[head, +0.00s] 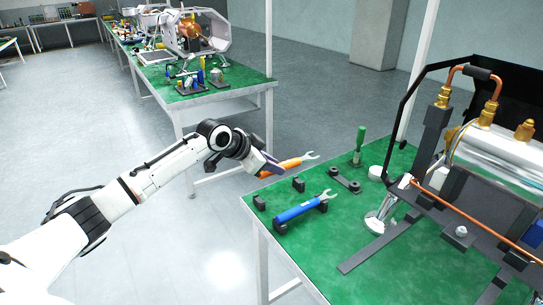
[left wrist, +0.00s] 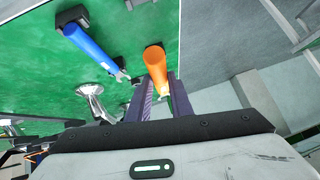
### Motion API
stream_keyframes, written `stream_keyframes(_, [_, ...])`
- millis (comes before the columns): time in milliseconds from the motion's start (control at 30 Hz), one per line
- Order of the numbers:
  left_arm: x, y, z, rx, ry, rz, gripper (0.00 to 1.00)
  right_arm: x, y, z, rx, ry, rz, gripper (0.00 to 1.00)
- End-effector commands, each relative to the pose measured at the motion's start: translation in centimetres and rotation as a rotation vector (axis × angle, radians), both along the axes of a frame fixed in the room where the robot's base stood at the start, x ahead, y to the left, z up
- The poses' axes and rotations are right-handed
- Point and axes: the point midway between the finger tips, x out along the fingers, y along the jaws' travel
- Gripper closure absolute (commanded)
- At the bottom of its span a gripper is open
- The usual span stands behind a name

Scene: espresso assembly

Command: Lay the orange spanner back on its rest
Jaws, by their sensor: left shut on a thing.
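The orange spanner (head: 288,165) is held in my left gripper (head: 268,163), above the near left corner of the green table. Its open metal end points right in the head view. In the left wrist view the orange handle (left wrist: 155,62) sits between the purple fingers of my left gripper (left wrist: 160,95). Two small black rest blocks, one of them the front block (head: 259,202) and the other the back block (head: 298,185), stand empty on the table, below the spanner. A blue spanner (head: 300,209) lies on its own black blocks beside them. My right gripper is not in view.
A green-handled tool (head: 359,145) stands upright behind a black link piece (head: 343,180). A white round part (head: 377,173) and a metal portafilter-like part (head: 379,222) lie nearer the espresso machine frame (head: 470,190) at right. Another green table (head: 200,90) stands behind.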

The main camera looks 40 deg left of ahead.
Motion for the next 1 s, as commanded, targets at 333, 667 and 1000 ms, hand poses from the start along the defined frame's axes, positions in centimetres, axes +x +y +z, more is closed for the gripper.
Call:
stream_keyframes(333, [0.6, 0.9, 0.1, -0.003, -0.002, 0.024, 1.00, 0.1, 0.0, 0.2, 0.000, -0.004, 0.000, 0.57])
stream_keyframes(667, [0.3, 0.9, 0.1, -0.003, -0.002, 0.030, 1.00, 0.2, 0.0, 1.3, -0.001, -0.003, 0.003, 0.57])
stream_keyframes(1000, [0.4, 0.9, -3.7, -0.003, -0.003, 0.029, 1.00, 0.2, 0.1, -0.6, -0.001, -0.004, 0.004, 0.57])
